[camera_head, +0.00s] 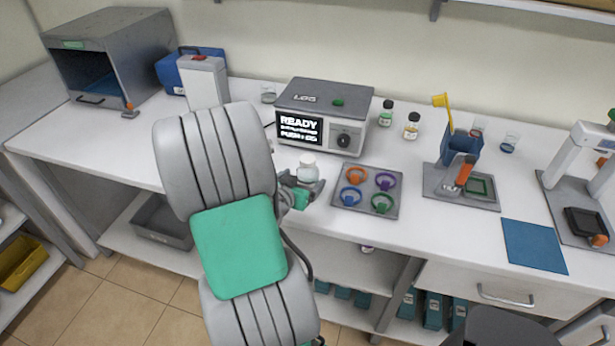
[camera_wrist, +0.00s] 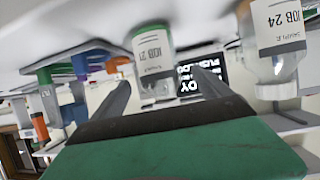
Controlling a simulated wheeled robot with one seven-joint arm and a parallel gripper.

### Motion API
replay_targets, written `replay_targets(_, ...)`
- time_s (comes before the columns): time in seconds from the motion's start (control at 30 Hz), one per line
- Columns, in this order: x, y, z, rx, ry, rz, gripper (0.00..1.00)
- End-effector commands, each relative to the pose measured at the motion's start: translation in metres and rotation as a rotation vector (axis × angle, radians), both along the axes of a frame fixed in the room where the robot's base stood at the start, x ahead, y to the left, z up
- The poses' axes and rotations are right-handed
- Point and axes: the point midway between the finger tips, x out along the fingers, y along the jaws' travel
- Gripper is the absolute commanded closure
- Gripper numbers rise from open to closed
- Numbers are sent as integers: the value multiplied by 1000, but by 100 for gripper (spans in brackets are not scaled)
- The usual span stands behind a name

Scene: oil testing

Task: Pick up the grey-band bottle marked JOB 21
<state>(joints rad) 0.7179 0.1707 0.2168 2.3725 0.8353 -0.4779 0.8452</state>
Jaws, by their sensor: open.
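In the wrist view, which is upside down, a small clear bottle (camera_wrist: 152,62) stands between my spread fingers. My gripper (camera_wrist: 160,84) is open, with a finger on each side of the first bottle and no clear contact. In the head view, my gripper (camera_head: 301,187) is low at the bench front, by a white-capped bottle (camera_head: 308,167); my arm hides the area to its left.
The grey tester (camera_head: 325,112) showing READY stands behind the bottle. A grey tray (camera_head: 368,206) with coloured rings lies close to the right of my gripper. Two small bottles (camera_head: 386,115) (camera_head: 411,128) stand farther back. A blue mat (camera_head: 533,246) lies at right.

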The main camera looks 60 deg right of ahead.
Motion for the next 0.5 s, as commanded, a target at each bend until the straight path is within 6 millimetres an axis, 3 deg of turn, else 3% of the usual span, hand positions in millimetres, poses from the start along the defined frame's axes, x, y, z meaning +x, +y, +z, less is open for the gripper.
replay_targets(0.1, -1, -21, 3, 2, 1, -5, 12)
replay_targets(0.2, 1, -34, -6, 3, 1, -2, 12)
replay_targets(0.5, 2, -41, -10, 0, 0, 1, 13)
